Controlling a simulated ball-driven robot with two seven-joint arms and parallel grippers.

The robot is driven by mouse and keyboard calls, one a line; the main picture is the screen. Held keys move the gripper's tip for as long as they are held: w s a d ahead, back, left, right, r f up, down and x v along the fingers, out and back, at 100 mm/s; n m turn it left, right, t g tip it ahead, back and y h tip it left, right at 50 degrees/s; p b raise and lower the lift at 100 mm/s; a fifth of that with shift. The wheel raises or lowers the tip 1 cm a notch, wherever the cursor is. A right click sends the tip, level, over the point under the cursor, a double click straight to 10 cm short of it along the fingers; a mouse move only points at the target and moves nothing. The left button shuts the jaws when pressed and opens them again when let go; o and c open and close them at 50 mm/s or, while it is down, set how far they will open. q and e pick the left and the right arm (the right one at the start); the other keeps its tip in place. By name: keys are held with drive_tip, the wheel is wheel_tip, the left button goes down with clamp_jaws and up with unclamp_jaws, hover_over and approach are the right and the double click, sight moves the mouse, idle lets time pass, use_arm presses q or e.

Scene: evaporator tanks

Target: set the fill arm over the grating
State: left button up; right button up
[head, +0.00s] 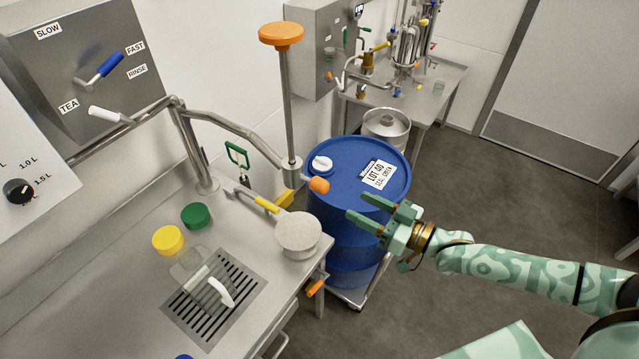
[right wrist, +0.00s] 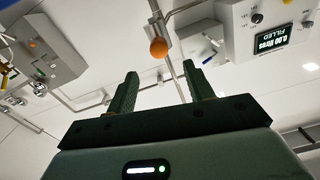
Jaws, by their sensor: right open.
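The fill arm (head: 240,130) is a steel pipe on a post at the bench's back. Its outer end, with a tall rod and an orange grip (head: 319,185), is at the left edge of the blue drum (head: 340,225), away from the grating. The grating (head: 214,298) is a dark slotted panel in the bench top, with a clear container and a white-handled item on it. My right gripper (head: 357,206) is open and empty above the drum, right of the orange grip, not touching it. An orange knob (right wrist: 158,47) shows beyond its fingers in the right wrist view. My left gripper is out of view.
Yellow (head: 168,240) and green (head: 196,215) caps and a round pale-topped tool (head: 298,232) lie on the bench. An orange-topped rod (head: 281,36) rises at the arm's end. A steel table (head: 440,85) stands behind. Floor to the right is clear.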

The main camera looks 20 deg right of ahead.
sight(328, 190)
drive_tip(key=x, duration=1)
drive_tip(key=shift+w+a, duration=0.1)
drive_tip(key=shift+w, duration=0.2)
drive_tip(key=shift+w+a, duration=0.15)
drive_tip(key=shift+w, duration=0.1)
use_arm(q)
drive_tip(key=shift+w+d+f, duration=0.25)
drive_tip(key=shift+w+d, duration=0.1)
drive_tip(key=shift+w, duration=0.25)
use_arm(e)
drive_tip(key=shift+c, duration=0.9)
clamp_jaws()
use_arm(q)
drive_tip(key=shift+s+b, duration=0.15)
drive_tip(key=shift+b, duration=0.15)
use_arm(e)
drive_tip(key=shift+a+f, duration=0.1)
